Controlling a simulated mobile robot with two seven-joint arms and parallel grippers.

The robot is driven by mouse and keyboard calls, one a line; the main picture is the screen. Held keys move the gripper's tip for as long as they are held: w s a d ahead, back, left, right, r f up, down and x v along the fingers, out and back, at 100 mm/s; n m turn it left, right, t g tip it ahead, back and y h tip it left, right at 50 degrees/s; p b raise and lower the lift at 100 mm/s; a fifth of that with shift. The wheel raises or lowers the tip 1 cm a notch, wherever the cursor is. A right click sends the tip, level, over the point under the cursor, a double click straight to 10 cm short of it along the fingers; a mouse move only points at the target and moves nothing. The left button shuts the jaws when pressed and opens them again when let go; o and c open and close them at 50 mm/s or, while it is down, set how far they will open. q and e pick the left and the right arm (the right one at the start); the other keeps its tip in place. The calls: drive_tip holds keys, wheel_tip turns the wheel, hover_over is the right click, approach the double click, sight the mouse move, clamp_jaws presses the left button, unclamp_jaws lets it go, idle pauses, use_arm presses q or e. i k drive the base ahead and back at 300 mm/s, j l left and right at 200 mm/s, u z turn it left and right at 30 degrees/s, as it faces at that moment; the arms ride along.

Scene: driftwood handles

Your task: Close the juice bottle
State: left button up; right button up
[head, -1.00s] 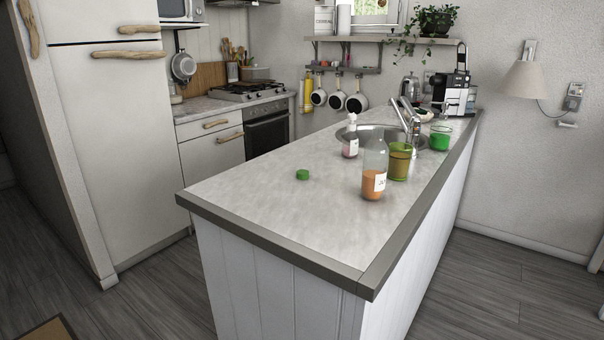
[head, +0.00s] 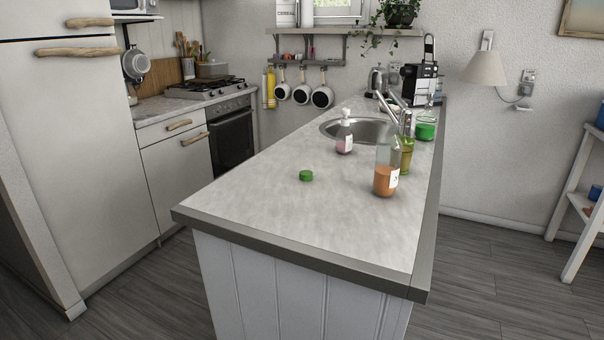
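The juice bottle (head: 386,180) stands upright on the counter near its right edge. It is clear, with orange juice in the lower part and a white label; no cap shows on its top. A green cap (head: 306,176) lies on the counter to the left of the bottle, apart from it. Neither of my grippers is in the head view.
The counter (head: 270,215) has free room around the cap and at its front. Behind the bottle stand a green glass (head: 407,155), a soap bottle (head: 345,136), the sink (head: 345,126) with its tap, and a green container (head: 426,129). A shelf (head: 580,200) stands at right.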

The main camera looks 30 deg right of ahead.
sight(390, 146)
drive_tip(key=i+j+z, duration=0.1)
drive_tip(key=j, duration=0.25)
drive_tip(key=i+j, duration=0.25)
drive_tip(key=i+j+z, duration=0.15)
drive_tip(key=j, duration=0.25)
drive_tip(key=i+j+z, duration=0.1)
drive_tip(key=j, duration=0.3)
drive_tip(key=i+j+z, duration=0.1)
drive_tip(key=j, duration=0.25)
drive_tip(key=i, duration=0.1)
